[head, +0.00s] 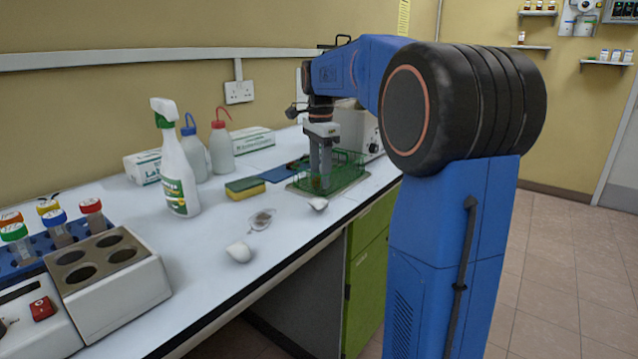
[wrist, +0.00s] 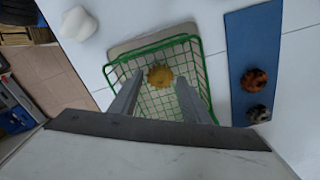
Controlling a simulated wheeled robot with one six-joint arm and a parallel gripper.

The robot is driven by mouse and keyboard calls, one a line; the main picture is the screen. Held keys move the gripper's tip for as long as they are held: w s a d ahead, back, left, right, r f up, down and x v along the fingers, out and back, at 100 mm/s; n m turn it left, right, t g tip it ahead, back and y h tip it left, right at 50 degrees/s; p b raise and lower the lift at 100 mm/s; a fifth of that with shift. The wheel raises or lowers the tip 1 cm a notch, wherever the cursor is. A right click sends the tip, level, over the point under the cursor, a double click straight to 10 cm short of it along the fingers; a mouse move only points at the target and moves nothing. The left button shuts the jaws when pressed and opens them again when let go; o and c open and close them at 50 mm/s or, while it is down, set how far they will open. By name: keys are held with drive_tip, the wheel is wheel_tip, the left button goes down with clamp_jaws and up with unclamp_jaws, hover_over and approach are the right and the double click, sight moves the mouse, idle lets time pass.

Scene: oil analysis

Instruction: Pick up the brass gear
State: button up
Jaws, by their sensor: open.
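The brass gear (wrist: 160,76) is a small, toothed yellow disc. In the wrist view it lies inside the green wire basket (wrist: 196,62), near its upper middle. My gripper (wrist: 158,84) is open, with its two fingers reaching down over the basket on either side of the gear's line. I cannot tell how far above the gear the fingertips are. In the head view my gripper (head: 321,187) points down at the basket (head: 348,170), and the gear cannot be made out clearly there.
A blue mat (wrist: 252,50) with two rusty, dark parts lies right of the basket. A crumpled white object (wrist: 79,23) lies to its left, near the bench edge. A spray bottle (head: 175,165), a sponge (head: 245,187) and wash bottles stand farther left in the head view.

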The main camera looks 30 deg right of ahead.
drive_tip(key=c, duration=0.9)
